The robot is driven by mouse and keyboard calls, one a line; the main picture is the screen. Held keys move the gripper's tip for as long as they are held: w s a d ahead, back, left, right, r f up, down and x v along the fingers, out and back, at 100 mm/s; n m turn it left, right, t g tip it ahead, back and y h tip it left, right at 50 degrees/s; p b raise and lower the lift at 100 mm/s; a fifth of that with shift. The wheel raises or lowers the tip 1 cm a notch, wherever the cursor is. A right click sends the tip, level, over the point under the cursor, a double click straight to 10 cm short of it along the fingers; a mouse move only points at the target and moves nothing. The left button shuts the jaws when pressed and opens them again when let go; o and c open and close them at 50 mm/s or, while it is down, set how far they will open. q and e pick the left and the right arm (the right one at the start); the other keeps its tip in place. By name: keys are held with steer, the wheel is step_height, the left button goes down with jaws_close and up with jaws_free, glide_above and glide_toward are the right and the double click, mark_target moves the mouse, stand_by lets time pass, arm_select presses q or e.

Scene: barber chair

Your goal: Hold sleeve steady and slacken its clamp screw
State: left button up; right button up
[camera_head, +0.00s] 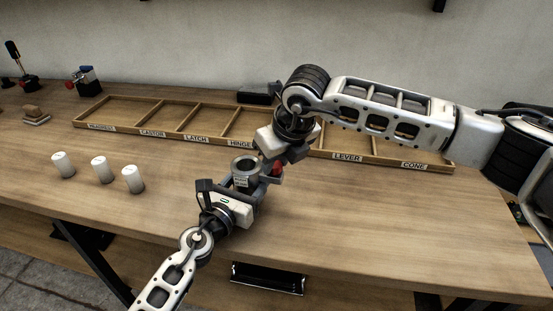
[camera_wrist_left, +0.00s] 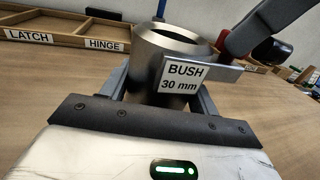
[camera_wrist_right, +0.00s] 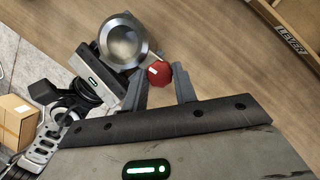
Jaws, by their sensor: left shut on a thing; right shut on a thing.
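The sleeve (camera_head: 245,166) is a hollow grey metal cylinder, upright above the bench front, with a white "BUSH 30 mm" label. It fills the middle of the left wrist view (camera_wrist_left: 160,58), and its round bore shows in the right wrist view (camera_wrist_right: 122,42). My left gripper (camera_head: 241,184) is shut on the sleeve, one finger on each side. The red clamp screw knob (camera_wrist_right: 158,74) sits at the sleeve's side and also shows in the head view (camera_head: 277,168). My right gripper (camera_wrist_right: 160,80) is shut on this knob from above, its fingertips on either side.
A wooden tray (camera_head: 180,138) with labelled, seemingly empty compartments lies behind the grippers. Several white cylinders (camera_head: 100,169) stand at the left. The bench (camera_head: 400,220) is clear at front right.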

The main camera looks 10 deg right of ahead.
steer(key=n+g+y, duration=0.1)
steer(key=n, duration=0.3)
steer(key=shift+w+d, duration=0.1)
steer(key=shift+d, duration=0.05)
steer(key=n, duration=0.2)
steer(key=n+g+y, duration=0.1)
steer(key=n, duration=0.1)
steer(key=shift+w+n, duration=0.2)
steer(key=shift+n, duration=0.1)
steer(key=n+g, duration=0.2)
steer(key=n, duration=0.2)
steer(key=shift+w, duration=0.15)
steer(key=shift+w+n+g, duration=0.1)
steer(key=shift+n+g, duration=0.7)
steer(key=shift+n, duration=1.3)
steer(key=o, duration=1)
steer(key=v, duration=1.2)
